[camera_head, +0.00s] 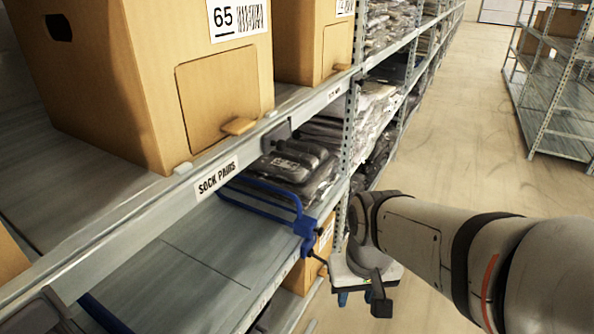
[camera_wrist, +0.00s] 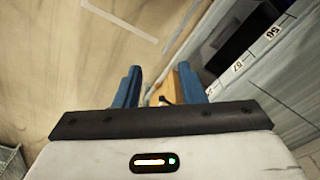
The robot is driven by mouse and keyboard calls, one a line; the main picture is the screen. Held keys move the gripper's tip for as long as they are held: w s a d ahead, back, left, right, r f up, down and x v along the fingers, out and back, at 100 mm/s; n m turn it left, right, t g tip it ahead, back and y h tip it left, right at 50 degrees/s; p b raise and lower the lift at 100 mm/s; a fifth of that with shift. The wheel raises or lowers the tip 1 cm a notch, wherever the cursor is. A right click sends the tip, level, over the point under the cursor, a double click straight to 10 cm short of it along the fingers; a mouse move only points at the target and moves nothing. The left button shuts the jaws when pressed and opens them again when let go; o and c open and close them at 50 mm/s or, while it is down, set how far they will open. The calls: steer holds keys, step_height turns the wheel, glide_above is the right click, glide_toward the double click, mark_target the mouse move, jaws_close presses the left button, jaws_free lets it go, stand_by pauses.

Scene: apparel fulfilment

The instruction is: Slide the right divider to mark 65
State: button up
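The right divider (camera_head: 268,200) is a blue frame standing on the shelf below the "SOCK PAIRS" label, beside dark packed garments. Its blue clamp (camera_head: 305,228) sits at the shelf's front edge. Part of another blue divider (camera_head: 103,315) shows at the lower left. My gripper (camera_head: 356,297) is out over the aisle, lower right of the clamp and apart from it. In the wrist view its two blue fingers (camera_wrist: 160,72) are spread, with no held object visible. Marks 56 (camera_wrist: 273,31) and 57 (camera_wrist: 238,67) show on a shelf edge there; mark 65 on that scale is not visible.
A large cardboard box (camera_head: 105,85) labelled 65 stands on the upper shelf. Bagged garments (camera_head: 300,165) fill the shelf beyond the divider. A grey upright (camera_head: 350,125) stands near the clamp. The shelf surface (camera_head: 180,265) left of the right divider is bare. The aisle floor (camera_head: 440,130) is clear.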

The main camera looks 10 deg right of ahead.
steer(key=shift+o, duration=1)
steer(key=shift+a+f, duration=0.2)
steer(key=w+a+f+m+g+y+b, duration=0.2)
steer(key=w+a+f+m+g+y, duration=0.15)
steer(key=w+f+m+y, duration=0.45)
steer(key=w+d+f+m+t+y+b, duration=0.1)
steer(key=w+d+f+m+t+y, duration=0.1)
steer(key=w+d+m+t+y, duration=0.45)
steer(key=w+d+f+m+t+y+b, duration=0.1)
steer(key=w+d+f+m+t, duration=0.1)
steer(key=w+d+m+t, duration=0.55)
steer(key=w+a+m+g+b, duration=0.1)
steer(key=w+a+m, duration=0.2)
steer(key=w+a, duration=0.3)
steer(key=a, duration=0.3)
steer(key=shift+a+f+h+b, duration=0.15)
steer(key=shift+a+h+b, duration=0.15)
steer(key=shift+h+b, duration=0.1)
